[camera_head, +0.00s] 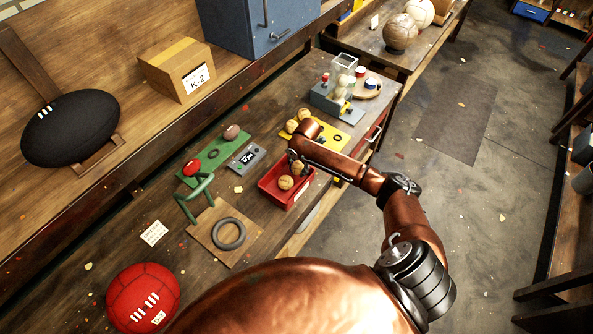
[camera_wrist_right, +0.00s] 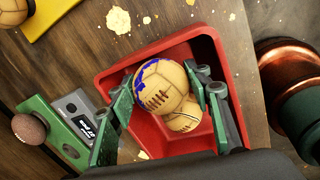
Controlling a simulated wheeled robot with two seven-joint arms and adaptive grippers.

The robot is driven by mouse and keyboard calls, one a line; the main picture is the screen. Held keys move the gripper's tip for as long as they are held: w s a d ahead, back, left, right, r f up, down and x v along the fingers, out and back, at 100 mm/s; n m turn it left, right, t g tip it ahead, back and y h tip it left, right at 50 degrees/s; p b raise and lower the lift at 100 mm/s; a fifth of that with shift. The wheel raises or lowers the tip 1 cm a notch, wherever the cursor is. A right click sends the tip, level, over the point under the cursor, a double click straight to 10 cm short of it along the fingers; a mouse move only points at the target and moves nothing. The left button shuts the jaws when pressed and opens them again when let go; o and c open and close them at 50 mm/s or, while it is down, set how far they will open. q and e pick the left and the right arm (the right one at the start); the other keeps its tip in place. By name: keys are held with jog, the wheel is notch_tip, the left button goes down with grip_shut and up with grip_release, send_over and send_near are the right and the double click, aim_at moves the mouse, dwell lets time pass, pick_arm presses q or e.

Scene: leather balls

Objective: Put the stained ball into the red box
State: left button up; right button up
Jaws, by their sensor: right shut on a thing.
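The stained ball (camera_wrist_right: 158,84), tan leather with dark lacing and a blue stain, is held between the fingers of my right gripper (camera_wrist_right: 170,100), which is shut on it. In the head view my right gripper (camera_head: 297,160) is over the far part of the red box, and the held ball (camera_head: 298,168) shows under it. The red box (camera_head: 268,187) is open at the top; its wall surrounds the ball in the wrist view (camera_wrist_right: 222,52). A second tan ball (camera_wrist_right: 184,121) lies in the box, below the held one. My left gripper is not in view.
A yellow mat (camera_head: 338,136) with tan balls lies behind the box. A green board (camera_head: 212,154) with a brown ball (camera_head: 231,132) and a grey device (camera_head: 246,157) are on its left. A board with a dark ring (camera_head: 229,234) lies in front.

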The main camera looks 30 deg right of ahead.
aim_at(299, 164)
jog(key=shift+w+a+f, duration=0.15)
jog(key=shift+f, duration=1.6)
jog(key=shift+f, duration=0.15)
jog(key=o, duration=1)
jog(key=shift+c, duration=0.2)
jog(key=r, duration=0.4)
jog(key=s+r, duration=0.1)
jog(key=r, duration=0.3)
jog(key=s+r, duration=0.1)
jog(key=r, duration=0.3)
jog(key=shift+s+d, duration=0.15)
jog(key=shift+d, duration=0.1)
